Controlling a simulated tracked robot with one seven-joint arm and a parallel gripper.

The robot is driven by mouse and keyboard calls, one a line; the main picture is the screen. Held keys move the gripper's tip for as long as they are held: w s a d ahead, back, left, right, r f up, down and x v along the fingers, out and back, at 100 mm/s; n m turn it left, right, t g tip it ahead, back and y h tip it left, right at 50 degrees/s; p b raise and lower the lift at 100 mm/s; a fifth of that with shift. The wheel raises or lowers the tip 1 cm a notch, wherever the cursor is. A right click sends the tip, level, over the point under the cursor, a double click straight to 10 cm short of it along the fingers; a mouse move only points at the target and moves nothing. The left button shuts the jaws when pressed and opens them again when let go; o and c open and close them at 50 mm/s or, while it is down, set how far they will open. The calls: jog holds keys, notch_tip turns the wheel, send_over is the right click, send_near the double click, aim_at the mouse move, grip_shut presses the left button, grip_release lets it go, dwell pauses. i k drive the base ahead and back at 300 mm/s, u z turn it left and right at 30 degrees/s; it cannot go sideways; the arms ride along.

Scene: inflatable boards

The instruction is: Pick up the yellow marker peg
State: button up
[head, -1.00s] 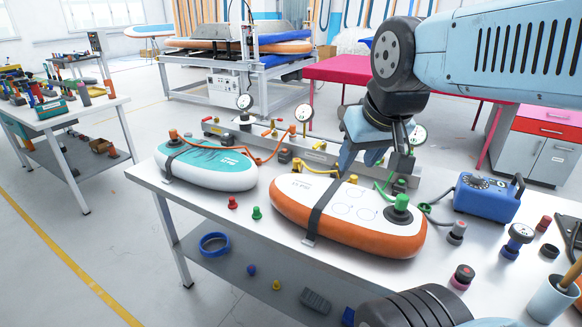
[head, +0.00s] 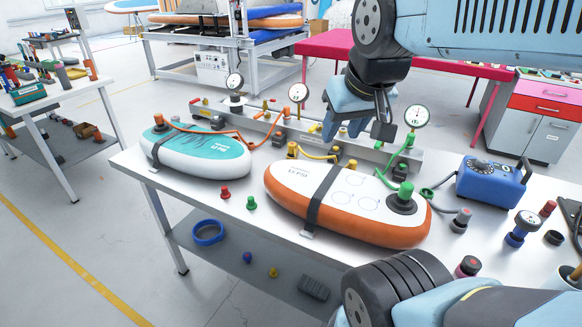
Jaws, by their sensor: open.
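A small yellow marker peg (head: 273,272) is on the grey lower shelf (head: 222,262) under the workbench, beside a blue peg (head: 247,257). A red peg (head: 225,192) and a green peg (head: 251,203) stand on the white bench top (head: 235,222) near its front edge. My gripper (head: 358,129) is open, with its fingers pointing down, in front of the grey gauge manifold as seen in the head view. It appears empty and is well away from the yellow peg, up above the bench top.
An orange-and-white inflatable board (head: 330,194) and a teal-and-white one (head: 205,155) lie on the bench above the shelf. A blue ring (head: 208,232) and a dark ribbed block (head: 313,287) are also on the shelf. Open floor lies at the front left.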

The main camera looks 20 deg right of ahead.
aim_at(273, 274)
jog(key=k, duration=0.95)
